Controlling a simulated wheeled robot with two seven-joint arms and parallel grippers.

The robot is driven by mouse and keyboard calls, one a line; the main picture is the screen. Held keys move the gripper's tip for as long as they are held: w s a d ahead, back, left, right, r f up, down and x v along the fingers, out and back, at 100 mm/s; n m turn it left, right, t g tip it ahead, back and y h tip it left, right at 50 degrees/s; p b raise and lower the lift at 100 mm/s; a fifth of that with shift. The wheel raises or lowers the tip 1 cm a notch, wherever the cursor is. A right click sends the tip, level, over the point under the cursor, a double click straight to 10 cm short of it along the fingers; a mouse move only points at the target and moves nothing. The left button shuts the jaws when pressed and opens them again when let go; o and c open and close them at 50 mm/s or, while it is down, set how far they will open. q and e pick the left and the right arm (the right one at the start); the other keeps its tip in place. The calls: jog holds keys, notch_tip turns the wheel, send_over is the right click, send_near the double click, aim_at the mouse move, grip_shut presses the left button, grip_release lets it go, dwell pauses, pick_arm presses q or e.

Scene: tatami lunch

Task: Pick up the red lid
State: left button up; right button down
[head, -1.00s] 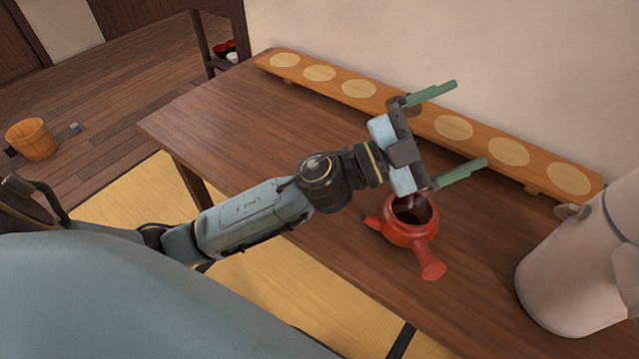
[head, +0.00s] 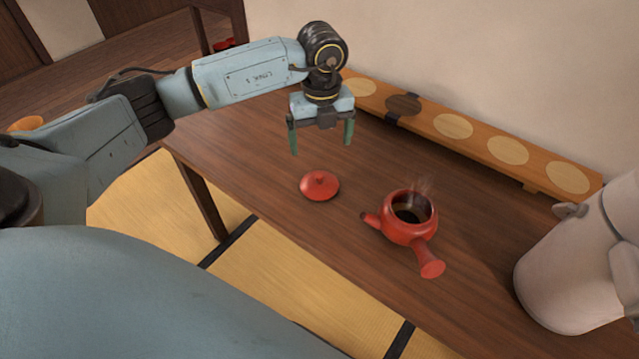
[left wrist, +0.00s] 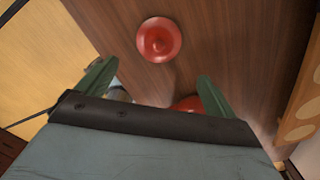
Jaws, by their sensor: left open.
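The red lid (head: 319,186) is a round disc with a small knob. It lies on the dark wooden table to the left of the red teapot (head: 408,222), which is open at the top and steaming. My left gripper (head: 321,150) is open and empty, pointing down above the table, behind and above the lid. In the left wrist view the lid (left wrist: 159,40) lies beyond the fingertips, roughly centred between them; part of the red pot (left wrist: 186,104) shows behind the right finger. My right gripper is not in view.
A long wooden board (head: 482,138) with pale round spots and one dark disc (head: 404,105) runs along the wall. A pale cylindrical vessel (head: 575,268) stands at the right. The table (head: 230,140) is clear left of the lid.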

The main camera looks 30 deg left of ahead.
pick_arm(q)
jog(key=b, duration=0.1)
send_over(319, 176)
jog(key=f, duration=0.6)
jog(key=shift+w+d+f, duration=0.15)
jog(key=shift+d+f, duration=0.05)
jog(key=shift+a+f+b, duration=0.1)
jog(key=shift+f+b, duration=0.5)
jog(key=shift+f, duration=2.35)
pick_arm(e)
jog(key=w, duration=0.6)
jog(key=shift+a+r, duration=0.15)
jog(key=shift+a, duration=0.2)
pick_arm(q)
jog(key=shift+c, duration=0.3)
jog(key=c, duration=0.6)
